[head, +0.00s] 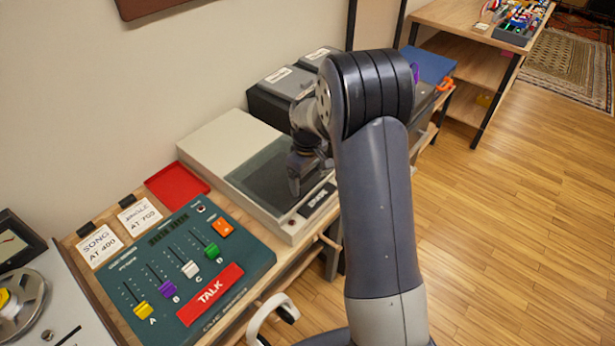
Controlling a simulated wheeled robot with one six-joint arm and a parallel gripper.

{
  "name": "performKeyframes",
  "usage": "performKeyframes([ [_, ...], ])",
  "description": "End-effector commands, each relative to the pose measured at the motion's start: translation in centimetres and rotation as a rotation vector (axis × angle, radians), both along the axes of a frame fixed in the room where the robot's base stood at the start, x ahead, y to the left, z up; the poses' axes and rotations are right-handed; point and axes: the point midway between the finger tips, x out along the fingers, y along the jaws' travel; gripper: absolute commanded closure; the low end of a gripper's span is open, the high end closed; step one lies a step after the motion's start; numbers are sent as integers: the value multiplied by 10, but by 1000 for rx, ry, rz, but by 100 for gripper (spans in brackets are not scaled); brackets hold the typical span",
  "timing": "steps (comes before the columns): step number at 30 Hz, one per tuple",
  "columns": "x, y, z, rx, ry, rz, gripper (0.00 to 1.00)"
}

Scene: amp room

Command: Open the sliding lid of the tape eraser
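The device that looks like the tape eraser is a beige box (213,143) on the bench, left of my arm. A dark, smoky flat panel (258,178), which looks like its sliding lid, covers the right part of its top. A small label and dark marking (318,200) sit on its front strip. My gripper (296,188) points down over the dark panel, near its front right part. My forearm hides the box's right end. I cannot tell whether the fingers touch the panel or how far apart they are.
A teal mixer (200,262) with coloured sliders and a red tray (177,184) stand to the left. Dark lidded boxes (285,85) stand behind the eraser. A tape reel machine (22,300) is at far left. A white curved handle (268,315) shows below the bench edge. Wooden floor (500,230) is clear at right.

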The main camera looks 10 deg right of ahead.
Motion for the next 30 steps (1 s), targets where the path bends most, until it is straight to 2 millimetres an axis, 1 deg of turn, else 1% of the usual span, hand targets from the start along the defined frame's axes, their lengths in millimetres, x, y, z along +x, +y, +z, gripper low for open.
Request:
performKeyframes([
  [1, 0, 0, 0, 0, 0, 0, 23],
  [2, 0, 0, 0, 0, 0, 0, 25],
  [14, 0, 0, 0, 0, 0, 0, 58],
  [19, -2, -2, 0, 0, 0, 0, 59],
  [23, -13, -10, 0, 0, 0, -2, 59],
  [26, -29, -22, -1, 0, 0, -3, 59],
  [30, -61, -45, -1, -1, 1, -6, 59],
])
